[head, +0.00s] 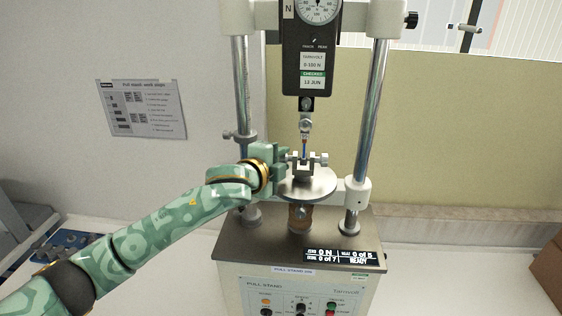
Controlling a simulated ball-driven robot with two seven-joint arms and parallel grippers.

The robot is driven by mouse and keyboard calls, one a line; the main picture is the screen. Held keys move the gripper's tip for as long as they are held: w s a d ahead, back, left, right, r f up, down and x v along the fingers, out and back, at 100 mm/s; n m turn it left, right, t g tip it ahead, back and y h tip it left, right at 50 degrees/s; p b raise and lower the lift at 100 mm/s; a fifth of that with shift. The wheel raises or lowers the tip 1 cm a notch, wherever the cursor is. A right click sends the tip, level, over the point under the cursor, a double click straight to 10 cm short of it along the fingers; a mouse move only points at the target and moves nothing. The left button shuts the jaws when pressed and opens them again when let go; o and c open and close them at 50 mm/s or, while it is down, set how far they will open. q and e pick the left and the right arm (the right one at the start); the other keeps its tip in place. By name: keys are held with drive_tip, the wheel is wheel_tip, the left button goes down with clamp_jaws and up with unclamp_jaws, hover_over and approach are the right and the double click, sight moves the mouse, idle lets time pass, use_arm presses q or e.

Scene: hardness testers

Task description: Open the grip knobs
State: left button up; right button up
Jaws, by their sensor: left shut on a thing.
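A pull stand (298,250) stands on the bench with a round metal plate (318,184) between its two columns. A small lower grip (303,170) sits on the plate, with a grip knob (323,159) sticking out on its right side. My right gripper is not in view.
The force gauge (313,60) hangs above the grips. Chrome columns (371,110) flank them on both sides. A display (342,257) reading READY and several panel buttons are at the front. The space right of the right column is clear.

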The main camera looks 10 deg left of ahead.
use_arm(q)
drive_tip(key=shift+f, duration=0.1)
drive_tip(key=o, duration=1)
drive_tip(key=v, duration=1.6)
drive_tip(key=shift+s, duration=0.2)
